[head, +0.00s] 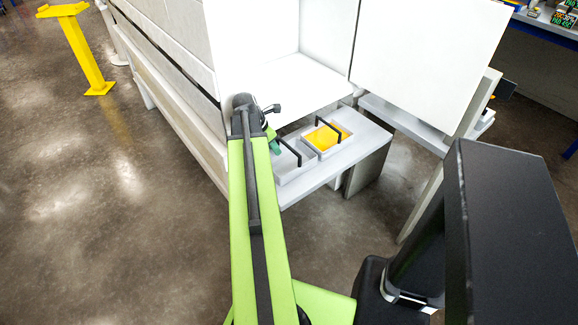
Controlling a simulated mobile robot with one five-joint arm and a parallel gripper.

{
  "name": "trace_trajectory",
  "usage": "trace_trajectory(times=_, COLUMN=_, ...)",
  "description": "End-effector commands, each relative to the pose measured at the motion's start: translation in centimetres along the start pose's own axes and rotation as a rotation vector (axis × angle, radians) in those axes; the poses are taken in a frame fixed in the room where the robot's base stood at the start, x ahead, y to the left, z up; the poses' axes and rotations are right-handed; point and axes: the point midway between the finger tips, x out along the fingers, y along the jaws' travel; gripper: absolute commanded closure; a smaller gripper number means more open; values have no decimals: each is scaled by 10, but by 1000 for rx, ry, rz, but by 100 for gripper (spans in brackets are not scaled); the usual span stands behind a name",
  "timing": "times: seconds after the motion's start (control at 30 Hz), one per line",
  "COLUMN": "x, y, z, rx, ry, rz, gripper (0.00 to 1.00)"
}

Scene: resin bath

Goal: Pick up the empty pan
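Two light pans with black handles sit side by side on a white shelf in the head view. The empty pan (290,170) is the nearer, left one, with a bare grey-white inside. The other pan (343,128) holds yellow material. My green arm reaches out toward the shelf. My gripper (274,144) is at its far end, beside the left edge of the empty pan. The gripper is small and partly hidden by my wrist, so I cannot tell whether its fingers are open or touch the pan.
The white shelf (325,172) juts out below a white cabinet (300,75) with a panel (425,60) at its right. A yellow post (85,55) stands at the far left. The concrete floor (110,210) on the left is clear.

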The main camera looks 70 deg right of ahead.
Motion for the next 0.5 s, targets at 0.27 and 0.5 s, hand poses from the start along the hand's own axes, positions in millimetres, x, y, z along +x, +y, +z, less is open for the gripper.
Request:
trace_trajectory(times=0.27, x=24, y=0, z=0, rx=-1, ry=0, rz=0, gripper=72)
trace_trajectory(times=0.5, x=24, y=0, z=0, rx=0, ry=0, rz=0, gripper=93)
